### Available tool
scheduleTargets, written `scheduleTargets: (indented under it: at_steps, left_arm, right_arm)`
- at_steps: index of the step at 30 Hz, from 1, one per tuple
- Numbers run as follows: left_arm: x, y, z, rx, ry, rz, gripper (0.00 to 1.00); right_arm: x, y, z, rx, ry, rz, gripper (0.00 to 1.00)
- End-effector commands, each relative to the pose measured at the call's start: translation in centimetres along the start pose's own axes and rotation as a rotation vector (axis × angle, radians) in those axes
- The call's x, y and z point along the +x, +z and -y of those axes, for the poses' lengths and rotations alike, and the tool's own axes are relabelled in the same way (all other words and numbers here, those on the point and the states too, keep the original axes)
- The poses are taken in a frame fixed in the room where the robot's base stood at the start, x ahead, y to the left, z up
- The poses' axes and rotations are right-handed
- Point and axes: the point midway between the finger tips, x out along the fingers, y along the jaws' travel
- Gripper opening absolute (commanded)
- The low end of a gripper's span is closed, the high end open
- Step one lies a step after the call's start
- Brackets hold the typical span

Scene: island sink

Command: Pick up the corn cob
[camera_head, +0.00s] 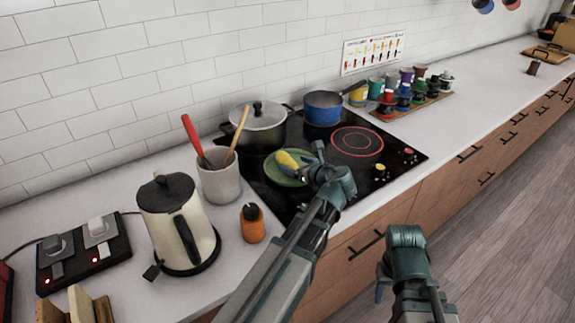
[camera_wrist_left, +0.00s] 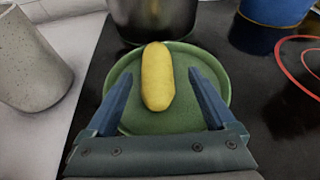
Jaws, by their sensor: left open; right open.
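The yellow corn cob (camera_wrist_left: 157,77) lies on a green plate (camera_wrist_left: 186,122) on the black cooktop. In the left wrist view it points away from me, between the two blue fingers. My left gripper (camera_wrist_left: 160,92) is open, with one finger on each side of the cob and a gap on both sides. In the head view the corn cob (camera_head: 287,160) shows on the plate (camera_head: 283,179) beside my left gripper (camera_head: 309,160). My right gripper (camera_head: 381,282) is low in front of the drawers, away from the cob; its fingers are mostly hidden.
A steel pot (camera_head: 257,130) stands just behind the plate and a blue saucepan (camera_head: 323,109) behind to the right. A utensil crock (camera_head: 219,175), an orange pepper mill (camera_head: 252,224) and a kettle (camera_head: 178,222) stand to the left. The cooktop right of the plate is mostly clear.

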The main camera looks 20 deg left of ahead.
Motion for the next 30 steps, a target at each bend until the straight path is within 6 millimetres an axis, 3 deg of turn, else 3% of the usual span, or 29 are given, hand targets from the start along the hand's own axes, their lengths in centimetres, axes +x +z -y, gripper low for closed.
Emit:
scheduleTargets:
  at_steps: [8,16,30]
  left_arm:
    - [4.0,-0.3,-0.4,-0.001,0.001,-0.001,0.89]
    - [4.2,-0.1,-0.5,0.000,0.000,0.000,0.87]
    - [4.2,-0.1,-0.5,0.000,0.000,0.000,0.03]
  right_arm:
    - [1.8,-0.1,0.2,0.000,0.000,0.000,0.50]
    - [1.7,-0.1,0.2,0.000,0.000,0.000,0.50]
    - [1.7,-0.1,0.2,0.000,0.000,0.000,0.50]
